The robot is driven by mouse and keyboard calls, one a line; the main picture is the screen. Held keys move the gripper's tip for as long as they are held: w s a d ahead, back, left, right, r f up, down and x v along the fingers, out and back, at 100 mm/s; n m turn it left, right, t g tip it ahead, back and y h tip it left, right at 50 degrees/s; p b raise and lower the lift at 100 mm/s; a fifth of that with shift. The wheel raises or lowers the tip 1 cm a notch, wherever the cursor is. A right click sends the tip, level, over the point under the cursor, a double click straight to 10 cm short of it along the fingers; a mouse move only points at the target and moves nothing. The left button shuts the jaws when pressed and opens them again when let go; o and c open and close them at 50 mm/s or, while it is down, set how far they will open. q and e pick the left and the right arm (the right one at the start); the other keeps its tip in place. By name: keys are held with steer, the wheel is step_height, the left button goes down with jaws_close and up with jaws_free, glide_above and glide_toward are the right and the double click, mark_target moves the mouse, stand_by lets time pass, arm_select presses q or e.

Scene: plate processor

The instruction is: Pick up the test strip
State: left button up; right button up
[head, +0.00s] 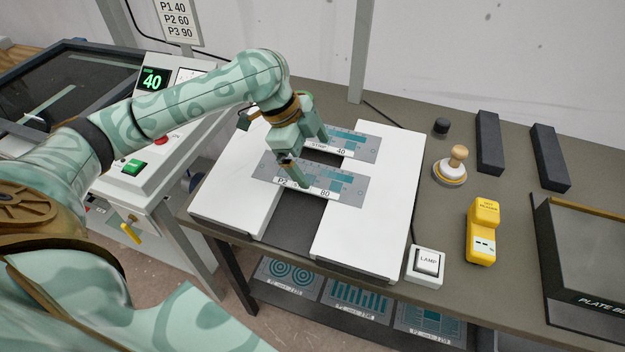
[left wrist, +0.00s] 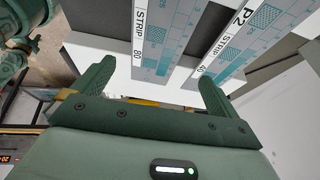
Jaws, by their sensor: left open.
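Two flat grey-teal test strips bridge the gap between two white blocks. The near strip (head: 345,189), marked 80, also shows in the left wrist view (left wrist: 170,35). The far strip (head: 361,145), marked 40, shows to its right in the left wrist view (left wrist: 233,45). My left gripper (head: 314,163) is over the strips, fingers pointing down, open and empty. One finger overlaps the near strip in the head view, the other the far strip. In the left wrist view its fingers (left wrist: 156,70) are wide apart; I cannot tell whether they touch a strip. My right gripper is not in view.
The white blocks (head: 360,235) stand on a dark table. A lamp switch (head: 426,262), yellow meter (head: 483,230), wooden-knobbed stamp (head: 452,168) and dark bars (head: 489,143) lie to the right. A control panel reading 40 (head: 153,79) stands left. More plates (head: 357,301) lie on the shelf below.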

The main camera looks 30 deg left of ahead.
mark_target(326, 181)
arm_select(q)
steer(key=b+x, duration=0.2)
steer(key=x, duration=0.3)
steer(key=shift+s+d+f+b, duration=0.15)
steer(key=shift+s+f+b, duration=0.05)
steer(key=shift+s+b, duration=0.2)
steer(key=shift+w+d+f, duration=0.1)
steer(key=shift+w+f, duration=0.1)
steer(key=shift+f, duration=0.05)
steer(key=shift+r, duration=0.2)
steer(key=c, duration=1.1)
